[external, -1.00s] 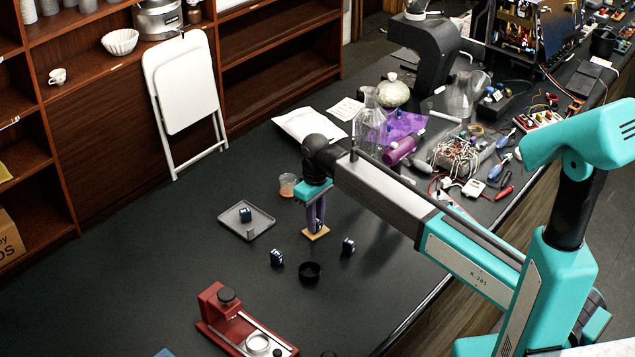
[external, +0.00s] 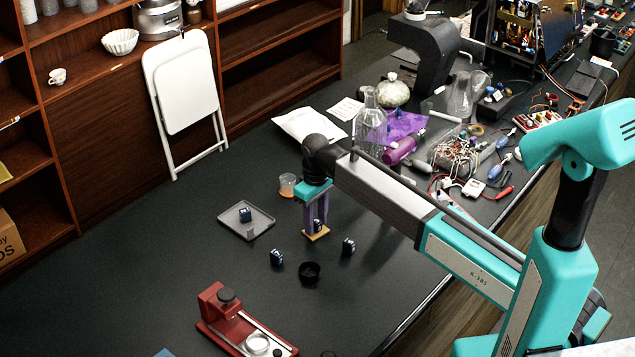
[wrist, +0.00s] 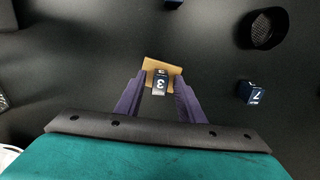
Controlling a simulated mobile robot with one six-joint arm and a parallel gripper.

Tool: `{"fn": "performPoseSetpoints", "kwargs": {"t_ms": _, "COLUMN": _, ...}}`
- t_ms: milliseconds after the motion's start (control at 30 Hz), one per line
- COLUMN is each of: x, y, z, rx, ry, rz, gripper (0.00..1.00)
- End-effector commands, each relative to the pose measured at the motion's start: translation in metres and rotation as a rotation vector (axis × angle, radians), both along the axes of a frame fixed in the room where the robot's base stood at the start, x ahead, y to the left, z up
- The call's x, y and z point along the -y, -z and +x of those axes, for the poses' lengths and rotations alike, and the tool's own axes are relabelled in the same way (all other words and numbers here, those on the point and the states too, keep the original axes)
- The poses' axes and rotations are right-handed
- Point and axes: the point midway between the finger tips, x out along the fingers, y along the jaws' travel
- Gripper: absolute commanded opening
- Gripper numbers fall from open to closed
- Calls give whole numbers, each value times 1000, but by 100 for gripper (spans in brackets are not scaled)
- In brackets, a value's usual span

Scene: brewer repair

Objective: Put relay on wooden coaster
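The wooden coaster (external: 311,238) is a small light-brown square on the black table. It also shows in the wrist view (wrist: 151,63). In the wrist view my gripper (wrist: 161,79) is open, with gaps beside the relay. The fingers partly hide the coaster.
Other blue relays stand on the table, left (external: 277,257) and right (external: 348,247), and one (external: 245,215) in a grey tray (external: 262,225). A black round cup (external: 309,271) is in front.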

Motion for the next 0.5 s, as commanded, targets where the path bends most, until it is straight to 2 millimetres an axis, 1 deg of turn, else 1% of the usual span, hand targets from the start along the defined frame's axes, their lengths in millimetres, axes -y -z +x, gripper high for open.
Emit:
{"fn": "performPoseSetpoints", "kwargs": {"t_ms": 267, "x": 0, "y": -26, "z": 0, "rx": 1, "ry": 0, "rz": 1, "gripper": 35}}
{"fn": "performPoseSetpoints", "kwargs": {"t_ms": 500, "x": 0, "y": -59, "z": 0, "rx": 1, "ry": 0, "rz": 1, "gripper": 35}}
